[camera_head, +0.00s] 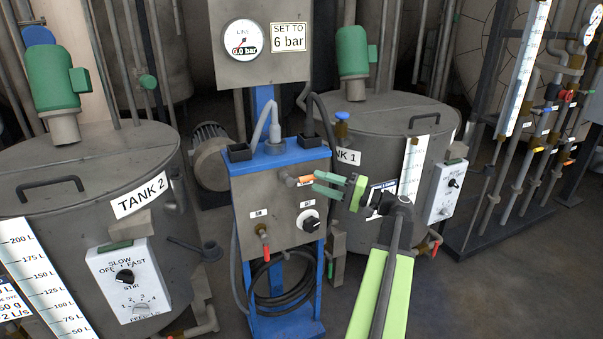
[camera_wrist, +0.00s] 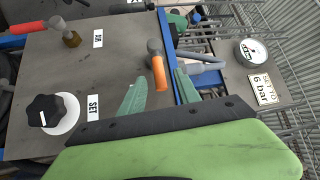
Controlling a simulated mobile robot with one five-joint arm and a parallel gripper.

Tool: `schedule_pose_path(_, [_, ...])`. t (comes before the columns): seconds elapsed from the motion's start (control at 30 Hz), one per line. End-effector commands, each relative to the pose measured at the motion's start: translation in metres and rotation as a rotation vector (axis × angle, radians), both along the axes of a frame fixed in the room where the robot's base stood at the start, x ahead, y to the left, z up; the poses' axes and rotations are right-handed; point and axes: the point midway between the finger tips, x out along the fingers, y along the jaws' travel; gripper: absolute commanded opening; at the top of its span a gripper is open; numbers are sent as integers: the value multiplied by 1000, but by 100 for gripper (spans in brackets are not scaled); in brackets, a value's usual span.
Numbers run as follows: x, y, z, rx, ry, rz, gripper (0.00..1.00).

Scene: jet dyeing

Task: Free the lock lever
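An orange-handled lever (camera_head: 299,180) sticks out from the grey front panel of the blue-framed stand, and I take it to be the lock lever. In the wrist view the lever (camera_wrist: 159,73) has a grey metal pivot and its orange end points toward my gripper. My gripper (camera_head: 316,182) is open in front of the panel. In the wrist view its two green fingers (camera_wrist: 160,82) stand on either side of the orange end, with gaps visible. I cannot tell how deep the lever sits between them.
The panel also carries a black knob (camera_head: 308,222) and a red-handled valve (camera_head: 265,240). A pressure gauge (camera_head: 242,39) reading 0.0 bar and a "SET TO 6 bar" sign (camera_head: 288,37) are above. Tank 2 (camera_head: 80,180) stands left, Tank 1 (camera_head: 375,130) behind right.

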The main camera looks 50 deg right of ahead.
Motion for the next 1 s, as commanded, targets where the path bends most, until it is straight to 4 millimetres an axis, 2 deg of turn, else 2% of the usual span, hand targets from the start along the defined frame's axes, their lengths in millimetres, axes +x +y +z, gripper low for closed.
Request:
schedule_pose_path(0.1, [27, 13, 6, 0, 1, 6, 39])
schedule_pose_path(0.3, [57, 26, 9, 0, 1, 5, 39])
schedule_pose_path(0.43, [65, 29, 10, 0, 1, 4, 39])
schedule_pose_path(0.67, [66, 29, 9, 0, 1, 3, 39])
schedule_pose_path(0.7, [66, 29, 10, 0, 1, 3, 37])
schedule_pose_path(1.0, [66, 30, 9, 0, 1, 4, 0])
